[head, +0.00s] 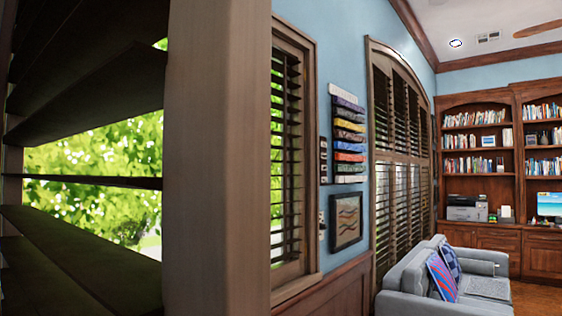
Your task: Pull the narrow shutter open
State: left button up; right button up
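A shutter panel with dark slats (85,92) and a thick brown upright (218,160) fills the left of the head view, very close to me. Its slats are tilted with gaps, and green leaves show through. Just right of the upright, a narrow wood-framed shutter (291,155) with dark slats is set in the blue wall. The upright hides its left side, so I cannot tell whether it stands open or shut. I cannot tell which of the two is the task's narrow shutter. Neither of my grippers is in view.
Coloured belts (349,138) on a rack and a framed picture (346,220) hang on the wall. Beyond are wide arched shutters (400,150), a grey sofa (405,280) with cushions, and wood bookcases (478,97) holding books and a printer (466,208).

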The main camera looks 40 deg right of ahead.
aim_at(287, 272)
jog(key=l+u, duration=0.45)
jog(key=l, duration=0.85)
jog(key=k, duration=0.1)
